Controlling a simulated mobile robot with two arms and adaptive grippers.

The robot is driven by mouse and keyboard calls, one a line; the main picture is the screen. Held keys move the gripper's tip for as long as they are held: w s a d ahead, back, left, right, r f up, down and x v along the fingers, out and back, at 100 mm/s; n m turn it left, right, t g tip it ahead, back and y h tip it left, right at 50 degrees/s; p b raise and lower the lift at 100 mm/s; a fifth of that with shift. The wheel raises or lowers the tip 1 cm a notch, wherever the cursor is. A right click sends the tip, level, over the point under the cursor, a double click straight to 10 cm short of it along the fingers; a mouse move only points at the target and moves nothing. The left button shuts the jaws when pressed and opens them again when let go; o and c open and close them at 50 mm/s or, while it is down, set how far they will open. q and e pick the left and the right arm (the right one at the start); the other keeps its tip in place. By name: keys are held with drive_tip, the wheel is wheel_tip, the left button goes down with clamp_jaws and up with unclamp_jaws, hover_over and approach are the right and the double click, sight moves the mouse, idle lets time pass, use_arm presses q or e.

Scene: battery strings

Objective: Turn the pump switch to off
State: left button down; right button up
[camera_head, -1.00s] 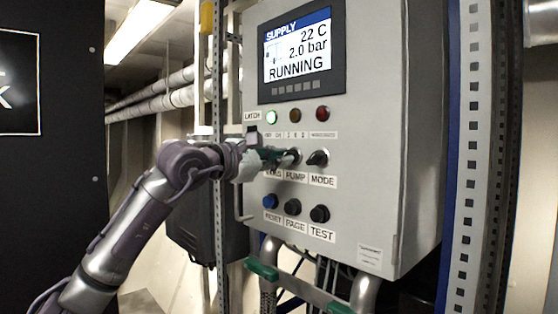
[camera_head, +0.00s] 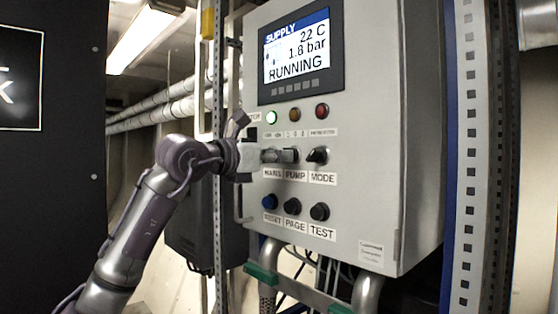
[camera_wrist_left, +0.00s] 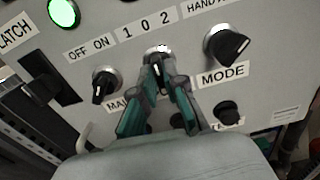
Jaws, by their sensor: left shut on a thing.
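The pump switch is a small knob with a bright collar (camera_wrist_left: 158,50) in the left wrist view, below a "1 0 2" label (camera_wrist_left: 147,24). My left gripper (camera_wrist_left: 162,82) has its two teal-and-grey fingers shut on this knob, one on each side. The fingers hide much of it, so which mark it points to is hard to tell. In the head view my left gripper (camera_head: 290,155) reaches the panel from the left, above the PUMP label (camera_head: 296,175). The display (camera_head: 295,55) reads RUNNING, 22 C and 1.8 bar. My right gripper is not in view.
The MAINS knob (camera_wrist_left: 104,84) is close left of my fingers and the MODE knob (camera_wrist_left: 226,46) close right. The RESET (camera_head: 269,202), PAGE (camera_head: 292,207) and TEST (camera_head: 320,213) buttons sit below. A green lamp (camera_head: 271,118) is lit. A latch (camera_wrist_left: 48,86) is at the left edge.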

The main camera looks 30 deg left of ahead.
use_arm(q)
drive_tip(key=shift+r+n, duration=0.15)
drive_tip(key=shift+n, duration=0.15)
drive_tip(key=c, duration=1.2)
unclamp_jaws()
drive_tip(key=shift+s, duration=0.1)
drive_tip(key=v, duration=1.2)
